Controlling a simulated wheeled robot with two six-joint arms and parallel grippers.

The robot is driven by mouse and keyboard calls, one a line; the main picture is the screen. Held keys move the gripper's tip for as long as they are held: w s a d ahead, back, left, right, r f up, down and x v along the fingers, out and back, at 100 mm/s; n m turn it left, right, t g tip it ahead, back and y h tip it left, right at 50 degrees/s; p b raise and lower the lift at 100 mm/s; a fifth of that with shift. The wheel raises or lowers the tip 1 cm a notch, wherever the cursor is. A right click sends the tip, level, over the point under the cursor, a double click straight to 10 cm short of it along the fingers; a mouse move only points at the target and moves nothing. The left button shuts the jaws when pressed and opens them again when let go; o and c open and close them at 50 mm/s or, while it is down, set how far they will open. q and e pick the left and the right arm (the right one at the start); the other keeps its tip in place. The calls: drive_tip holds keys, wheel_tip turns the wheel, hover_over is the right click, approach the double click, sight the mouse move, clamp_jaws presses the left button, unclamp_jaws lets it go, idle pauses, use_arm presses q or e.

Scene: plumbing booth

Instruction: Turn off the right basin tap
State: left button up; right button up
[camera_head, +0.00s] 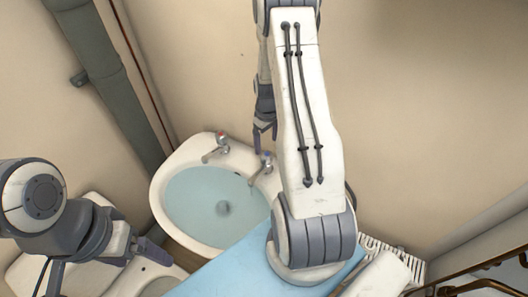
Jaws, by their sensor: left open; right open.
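The white basin (158,205) stands in the middle, with bluish water in its bowl and a dark drain. The right basin tap (262,166) is chrome and sits on the basin's back right rim, beside my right arm. The left tap (218,146), with a red mark on top, stands to its left. My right gripper (265,145) is open, pointing down just above and behind the right tap; I cannot tell whether it touches it. My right arm hides the basin's right end. My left gripper (155,247) is open and empty, low at the left, in front of the basin.
A white toilet (135,278) is below my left gripper. A light blue surface (225,272) lies in front of the basin. A grey-green pipe (110,75) runs down the left wall. A white radiator (408,262) is at the lower right. The back wall is bare.

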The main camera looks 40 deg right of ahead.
sight(267, 154)
wheel_tip(267, 154, down, 8)
drive_tip(key=shift+r+p, duration=0.15)
drive_tip(key=shift+p, duration=0.8)
drive_tip(key=c, duration=1.4)
